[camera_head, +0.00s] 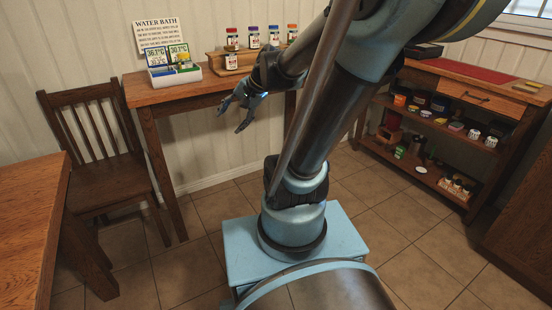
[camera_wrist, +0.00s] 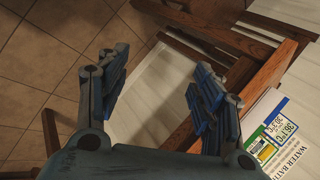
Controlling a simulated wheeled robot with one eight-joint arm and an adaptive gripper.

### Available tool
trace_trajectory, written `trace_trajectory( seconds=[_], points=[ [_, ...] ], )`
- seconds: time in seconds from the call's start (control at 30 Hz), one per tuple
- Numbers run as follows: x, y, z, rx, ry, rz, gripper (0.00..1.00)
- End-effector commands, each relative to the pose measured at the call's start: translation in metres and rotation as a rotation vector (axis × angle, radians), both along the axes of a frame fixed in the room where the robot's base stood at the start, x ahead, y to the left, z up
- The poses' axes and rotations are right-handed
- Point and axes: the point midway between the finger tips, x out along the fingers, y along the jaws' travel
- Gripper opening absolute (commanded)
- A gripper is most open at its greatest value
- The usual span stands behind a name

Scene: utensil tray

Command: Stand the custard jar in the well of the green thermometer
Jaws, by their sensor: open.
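The green-framed thermometer display (camera_head: 180,53) stands at the back of a white tray (camera_head: 174,77) on the wooden table, to the right of a blue-framed one (camera_head: 157,57). Small labelled jars with differently coloured lids stand on a stepped wooden rack (camera_head: 247,68) to the right. Their labels are too small to read, so I cannot tell which is the custard jar. My gripper (camera_head: 243,111) is open and empty in front of the table's edge, below the rack. Its spread fingers (camera_wrist: 158,97) also show in the wrist view, with nothing between them.
A "WATER BATH" sign (camera_head: 158,32) stands behind the tray. A wooden chair (camera_head: 100,165) is left of the table, and another table (camera_head: 35,205) is at lower left. A shelf unit (camera_head: 455,125) with many small items stands at right. Tiled floor is open between them.

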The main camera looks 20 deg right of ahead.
Motion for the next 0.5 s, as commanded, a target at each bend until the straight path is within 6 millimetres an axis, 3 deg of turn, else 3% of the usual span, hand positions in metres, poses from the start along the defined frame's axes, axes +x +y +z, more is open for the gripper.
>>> trace_trajectory(
  seconds=[0.1, 0.3, 0.5],
  points=[
    [-0.038, -0.023, -0.024, -0.166, -0.018, 0.122, 0.60],
    [-0.094, -0.067, -0.059, -0.431, -0.018, 0.335, 0.60],
    [-0.132, -0.103, -0.082, -0.615, 0.007, 0.501, 0.60]
  ],
)
